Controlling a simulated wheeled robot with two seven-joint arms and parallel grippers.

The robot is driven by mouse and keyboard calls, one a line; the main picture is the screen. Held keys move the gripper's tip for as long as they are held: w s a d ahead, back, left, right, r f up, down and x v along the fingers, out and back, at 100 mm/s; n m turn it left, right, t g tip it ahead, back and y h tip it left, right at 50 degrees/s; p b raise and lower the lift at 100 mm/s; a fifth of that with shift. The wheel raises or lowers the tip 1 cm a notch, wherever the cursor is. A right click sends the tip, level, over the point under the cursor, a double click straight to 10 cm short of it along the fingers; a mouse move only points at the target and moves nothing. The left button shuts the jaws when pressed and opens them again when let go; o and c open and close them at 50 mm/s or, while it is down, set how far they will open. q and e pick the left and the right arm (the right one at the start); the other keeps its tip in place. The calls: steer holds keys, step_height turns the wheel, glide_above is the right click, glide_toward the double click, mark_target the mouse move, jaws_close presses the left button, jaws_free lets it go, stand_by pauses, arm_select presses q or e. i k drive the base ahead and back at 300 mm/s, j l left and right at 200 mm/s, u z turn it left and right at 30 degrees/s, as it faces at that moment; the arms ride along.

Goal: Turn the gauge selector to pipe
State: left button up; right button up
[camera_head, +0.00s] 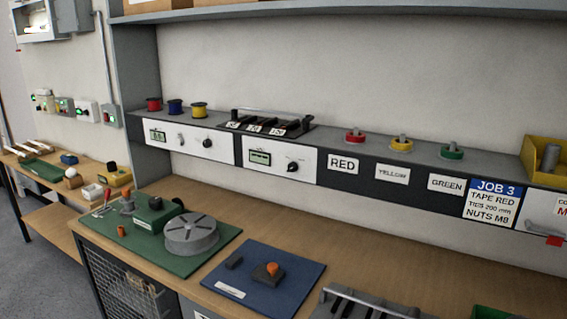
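Two white panels with black knobs sit on the front of the long grey shelf; I cannot read which one is the gauge selector. The left panel (185,140) has a small green display (158,135), a small grey lever (181,138) and a black knob (207,143). The right panel (300,163) has a green display (260,157) and a larger black knob (292,167). The markings around both knobs are too small to read, so I cannot tell their settings. Neither of my grippers is in view.
Below on the wooden bench lie a green mat (195,262) with a grey slotted disc (190,232) and a blue mat (300,296) with an orange-topped block (268,272). Coloured spools (175,106) and a black slotted rack (265,123) stand on the shelf. The bench right of the blue mat is partly clear.

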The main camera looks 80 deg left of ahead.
mark_target(292, 167)
steer(key=u, duration=3.15)
steer(key=i+l, duration=0.15)
steer(key=l, duration=0.15)
steer(key=i+l, duration=0.1)
steer(key=l, duration=0.25)
